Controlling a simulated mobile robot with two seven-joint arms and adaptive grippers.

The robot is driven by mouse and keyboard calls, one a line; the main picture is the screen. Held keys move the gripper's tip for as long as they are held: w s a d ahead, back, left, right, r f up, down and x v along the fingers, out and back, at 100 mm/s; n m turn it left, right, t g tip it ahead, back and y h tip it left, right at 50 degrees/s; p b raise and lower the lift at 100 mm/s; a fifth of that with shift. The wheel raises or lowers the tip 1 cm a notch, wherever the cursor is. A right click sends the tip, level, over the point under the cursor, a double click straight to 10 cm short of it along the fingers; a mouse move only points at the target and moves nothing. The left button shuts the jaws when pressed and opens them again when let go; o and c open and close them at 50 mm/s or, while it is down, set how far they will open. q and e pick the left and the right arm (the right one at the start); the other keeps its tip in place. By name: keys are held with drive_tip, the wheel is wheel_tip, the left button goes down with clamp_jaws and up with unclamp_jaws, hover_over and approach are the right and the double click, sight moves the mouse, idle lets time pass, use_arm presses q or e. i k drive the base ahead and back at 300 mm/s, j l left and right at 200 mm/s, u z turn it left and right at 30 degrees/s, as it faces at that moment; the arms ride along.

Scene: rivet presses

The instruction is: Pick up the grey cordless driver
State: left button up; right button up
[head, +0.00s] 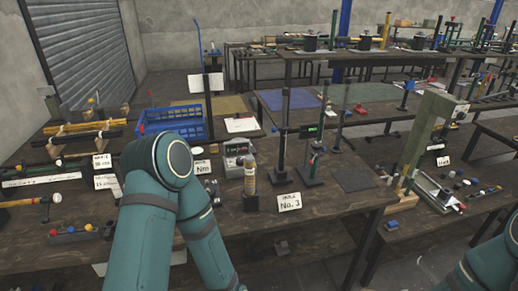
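I cannot make out the grey cordless driver for sure. A slim upright grey and tan object (250,176) stands in a black block on the wooden bench, just right of my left arm; it is too small to identify. A grey box-like device (236,148) sits behind it, near a card reading "Nm". My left arm rises across the lower middle and bends back down, hiding part of the bench; its gripper is out of the picture. Only a piece of my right arm shows at the lower right corner, with its gripper out of view.
A blue crate (172,122) stands behind my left arm. Dark upright posts stand mid-bench, beside a "No. 3" card (289,201). A tall green column (424,135) stands at right. A mallet (30,201) and small parts lie at left. A dark mat (352,171) is bare.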

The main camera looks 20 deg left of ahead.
sight(249, 161)
drive_tip(key=u, duration=1.1)
drive_tip(key=i+j, duration=0.25)
drive_tip(key=i+z, duration=0.05)
drive_tip(key=i, duration=0.05)
